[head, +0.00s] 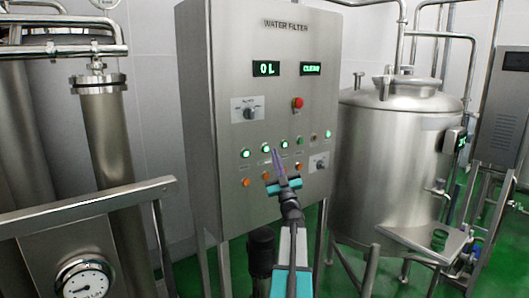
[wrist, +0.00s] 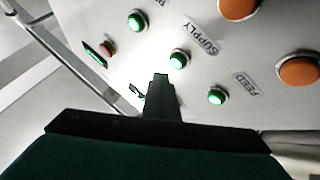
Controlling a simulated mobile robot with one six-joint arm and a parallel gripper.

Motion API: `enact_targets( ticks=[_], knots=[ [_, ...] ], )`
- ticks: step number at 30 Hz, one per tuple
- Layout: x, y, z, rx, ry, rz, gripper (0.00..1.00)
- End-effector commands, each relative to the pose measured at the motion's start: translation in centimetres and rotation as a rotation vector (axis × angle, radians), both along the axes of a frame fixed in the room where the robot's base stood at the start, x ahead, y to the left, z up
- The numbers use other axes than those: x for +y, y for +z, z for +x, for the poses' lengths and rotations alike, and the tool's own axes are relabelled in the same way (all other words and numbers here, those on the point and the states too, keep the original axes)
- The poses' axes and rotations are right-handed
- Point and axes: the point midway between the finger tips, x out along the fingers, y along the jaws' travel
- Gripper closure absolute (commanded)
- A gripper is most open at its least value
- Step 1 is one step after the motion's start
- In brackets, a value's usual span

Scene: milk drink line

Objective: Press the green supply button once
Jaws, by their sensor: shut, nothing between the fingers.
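The green supply button (head: 266,147) is lit and sits in the row of green buttons on the steel WATER FILTER panel (head: 228,60). In the wrist view the supply button (wrist: 179,58) is beside the SUPPLY label (wrist: 203,35), just beyond and to the right of my fingertips. My gripper (head: 275,152) is shut and empty, pointing at the panel face near the supply button. It also shows in the wrist view (wrist: 160,77). I cannot tell whether the fingertips touch the panel. The button is uncovered in the wrist view.
A green button (wrist: 216,96) by the FEED label and another green button (wrist: 137,20) flank the supply button. Orange buttons (wrist: 300,70) are below. A red button (head: 298,103) and displays reading "0 L" (head: 266,68) and "CLEAR" (head: 311,68) are above. A steel tank (head: 390,150) stands right.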

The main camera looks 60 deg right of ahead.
Motion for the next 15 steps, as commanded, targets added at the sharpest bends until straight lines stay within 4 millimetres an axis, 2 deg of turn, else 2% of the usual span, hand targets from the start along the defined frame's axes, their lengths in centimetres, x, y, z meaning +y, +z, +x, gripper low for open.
enact_targets(
  ticks=[15],
  knots=[
    [1.1,-0.1,-3.2,0.0,-0.001,-0.001,1.0]
  ],
)
